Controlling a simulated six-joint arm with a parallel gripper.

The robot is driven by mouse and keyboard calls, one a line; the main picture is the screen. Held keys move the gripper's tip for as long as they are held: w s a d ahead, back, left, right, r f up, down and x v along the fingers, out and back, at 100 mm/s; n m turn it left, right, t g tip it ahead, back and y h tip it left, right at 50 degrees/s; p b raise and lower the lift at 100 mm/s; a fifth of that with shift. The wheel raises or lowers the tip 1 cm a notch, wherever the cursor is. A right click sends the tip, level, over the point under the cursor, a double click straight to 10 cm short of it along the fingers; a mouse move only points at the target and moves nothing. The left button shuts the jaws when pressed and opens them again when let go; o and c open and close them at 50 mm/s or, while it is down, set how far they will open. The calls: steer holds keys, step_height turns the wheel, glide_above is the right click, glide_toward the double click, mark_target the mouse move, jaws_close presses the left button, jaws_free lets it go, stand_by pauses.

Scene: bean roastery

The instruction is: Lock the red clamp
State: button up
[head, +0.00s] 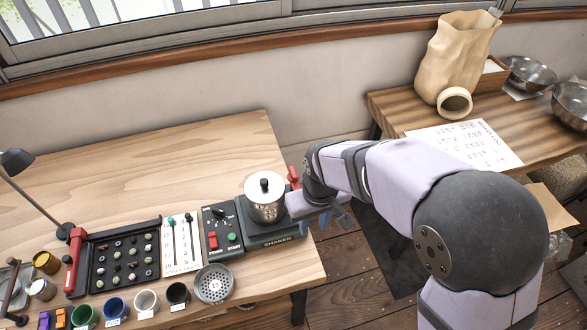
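The red clamp (293,177) shows as a small upright red lever at the right rear of the shaker (272,238), partly hidden by my arm. Whether it is locked or loose cannot be told. A steel canister (266,203) with a lid and black knob stands upright on the shaker. My gripper (334,218) is just right of the shaker, near the table's right edge, with blue finger parts showing. It appears apart from the red lever. The gap between its fingers is not clear.
A control box (222,232) with a dial and red and green buttons adjoins the shaker on the left. A bean tray (124,262), several cups and a perforated dish (214,284) stand farther left and in front. The table's rear (180,160) is clear.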

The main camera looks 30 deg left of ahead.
mark_target(293, 172)
steer(key=w+a+r+t+y, duration=0.2)
steer(key=w+a+r+y, duration=0.1)
steer(key=w+a+r, duration=0.65)
steer(key=shift+m, duration=0.3)
steer(key=shift+s+d+f+p+x, duration=0.1)
steer(key=shift+p+x, duration=0.3)
steer(key=shift+x, duration=0.8)
steer(key=shift+s+d+f+p+x, duration=0.15)
steer(key=shift+p+x, duration=0.25)
steer(key=shift+x, duration=0.8)
steer(key=shift+s+d+r+p+x, duration=0.1)
steer(key=shift+p+x, duration=0.3)
steer(key=shift+x, duration=0.85)
jaws_close()
